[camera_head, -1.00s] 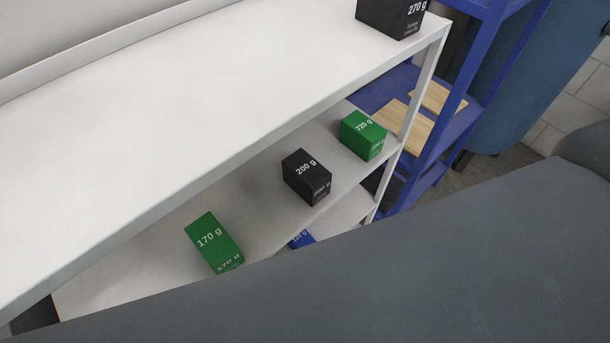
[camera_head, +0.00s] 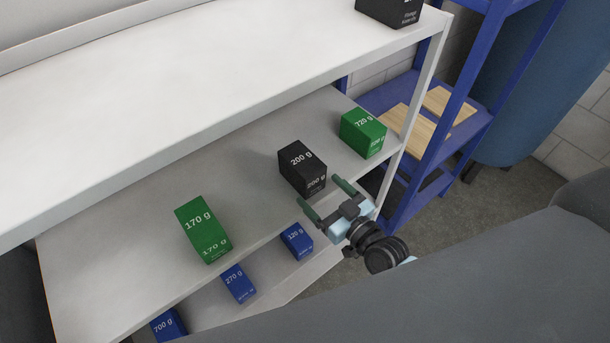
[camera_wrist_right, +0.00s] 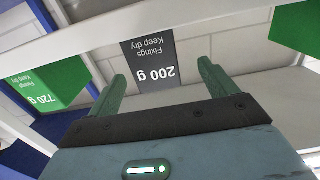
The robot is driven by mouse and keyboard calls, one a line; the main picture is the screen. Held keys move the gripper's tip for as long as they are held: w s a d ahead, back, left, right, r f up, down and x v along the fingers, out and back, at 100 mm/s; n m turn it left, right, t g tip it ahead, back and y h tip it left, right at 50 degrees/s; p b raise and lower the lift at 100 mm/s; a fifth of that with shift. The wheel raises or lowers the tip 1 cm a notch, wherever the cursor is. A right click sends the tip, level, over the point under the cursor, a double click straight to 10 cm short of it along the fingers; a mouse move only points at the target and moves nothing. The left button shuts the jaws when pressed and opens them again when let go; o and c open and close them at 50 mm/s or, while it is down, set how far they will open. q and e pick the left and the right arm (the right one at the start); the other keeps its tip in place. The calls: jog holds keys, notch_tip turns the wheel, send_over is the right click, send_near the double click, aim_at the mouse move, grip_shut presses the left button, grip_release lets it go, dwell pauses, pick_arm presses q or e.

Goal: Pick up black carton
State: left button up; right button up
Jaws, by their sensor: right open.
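A black carton marked 200 g (camera_head: 302,169) stands on the middle shelf in the head view. In the right wrist view the same black carton (camera_wrist_right: 149,65) shows ahead, beyond the fingers. My right gripper (camera_head: 324,200) is open in front of the carton at the shelf's front edge, with its two green fingers pointing toward it. In the right wrist view the open gripper (camera_wrist_right: 160,85) has nothing between its fingers. Another black carton (camera_head: 392,10) stands on the top shelf, cut off by the upper picture edge. My left gripper is not in view.
On the middle shelf (camera_head: 130,237), a green 720 g carton (camera_head: 362,134) stands right of the black one and a green 170 g carton (camera_head: 203,230) stands left. Blue cartons (camera_head: 238,284) stand on the shelf below. A white post (camera_head: 425,90) bounds the right side.

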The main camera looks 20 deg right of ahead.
aim_at(316, 182)
jog(key=shift+w+d+r, duration=0.1)
jog(key=shift+w+r, duration=0.3)
jog(key=shift+w+a, duration=0.25)
jog(key=shift+w, duration=0.35)
jog(key=shift+w+a+r, duration=0.1)
jog(key=shift+w+a, duration=0.1)
jog(key=shift+w, duration=0.5)
jog(key=shift+w+a, duration=0.1)
jog(key=shift+w, duration=0.1)
jog(key=x, duration=0.3)
jog(key=shift+w+r, duration=0.1)
jog(key=shift+w, duration=0.35)
jog(key=shift+w+a, duration=0.25)
jog(key=shift+w, duration=0.3)
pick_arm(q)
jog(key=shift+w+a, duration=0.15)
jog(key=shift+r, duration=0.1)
pick_arm(e)
jog(key=shift+c, duration=0.3)
